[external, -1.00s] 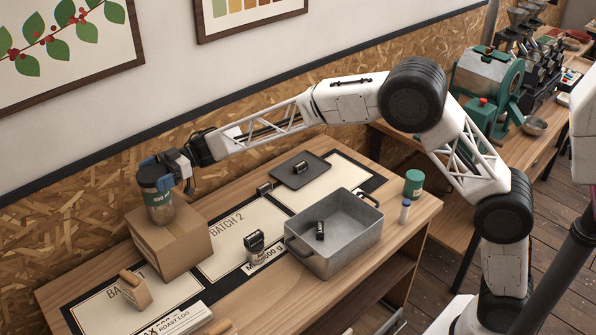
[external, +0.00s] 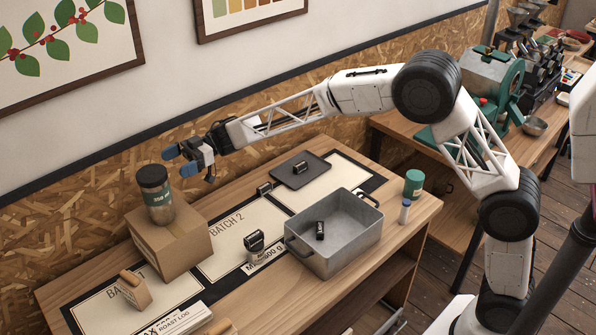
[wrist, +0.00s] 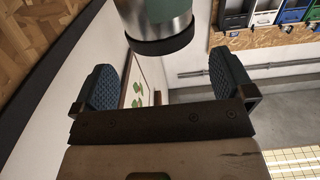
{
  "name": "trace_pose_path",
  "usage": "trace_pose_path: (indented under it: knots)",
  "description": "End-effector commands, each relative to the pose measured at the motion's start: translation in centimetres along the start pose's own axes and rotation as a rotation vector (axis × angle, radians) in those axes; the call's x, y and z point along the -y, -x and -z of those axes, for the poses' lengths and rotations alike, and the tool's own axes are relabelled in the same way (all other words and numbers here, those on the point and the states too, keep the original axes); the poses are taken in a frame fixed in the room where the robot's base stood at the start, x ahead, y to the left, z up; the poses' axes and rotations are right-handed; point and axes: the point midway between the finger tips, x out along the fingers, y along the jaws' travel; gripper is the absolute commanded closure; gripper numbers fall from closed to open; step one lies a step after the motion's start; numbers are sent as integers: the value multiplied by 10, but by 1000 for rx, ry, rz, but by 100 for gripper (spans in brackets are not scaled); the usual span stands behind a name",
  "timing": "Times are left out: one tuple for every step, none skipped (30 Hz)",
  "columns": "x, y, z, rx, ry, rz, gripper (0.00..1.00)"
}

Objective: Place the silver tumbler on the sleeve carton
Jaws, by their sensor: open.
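The silver tumbler (external: 155,193), with a dark lid and a green label band, stands upright on top of the brown sleeve carton (external: 185,249) at the back left of the table. My gripper (external: 192,164) is open and empty, to the right of the tumbler and apart from it, at about lid height. In the wrist view the open fingers (wrist: 166,95) have nothing between them. The tumbler (wrist: 160,24) shows at the top of that view, beyond the fingertips.
A grey metal bin (external: 335,240) with a small black item inside stands on the right half of the table. A dark tray (external: 301,174) lies behind it. A small stamp-like object (external: 255,245) and a wooden-handled block (external: 133,288) stand near the front.

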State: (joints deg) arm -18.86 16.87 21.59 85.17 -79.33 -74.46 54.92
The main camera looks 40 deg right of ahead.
Motion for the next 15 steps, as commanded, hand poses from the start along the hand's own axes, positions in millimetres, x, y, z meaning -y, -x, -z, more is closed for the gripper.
trace_pose_path:
  knots:
    - [0, 9, 0, 0, -1, -2, 0]
    - [0, 13, -1, 0, -1, -2, 0]
    - [0, 19, -1, 0, -2, -3, 0]
    - [0, 23, -1, 0, -2, -2, 0]
    - [0, 26, -1, 0, -2, -2, 0]
    - [0, 30, -1, 0, -1, -1, 0]
    - [0, 33, -1, 0, -1, -1, 0]
    - [0, 35, 0, 0, -1, -1, 0]
    - [0, 38, 0, 0, -1, -1, 0]
    - [0, 40, 0, 0, -1, -1, 0]
    - [0, 41, 0, 0, -1, -1, 0]
    - [0, 43, 0, 0, -1, -1, 0]
    - [0, 44, 0, 1, 0, -1, 0]
    - [0, 44, 0, 1, 0, -1, 0]
    - [0, 45, 0, 0, -1, -1, 0]
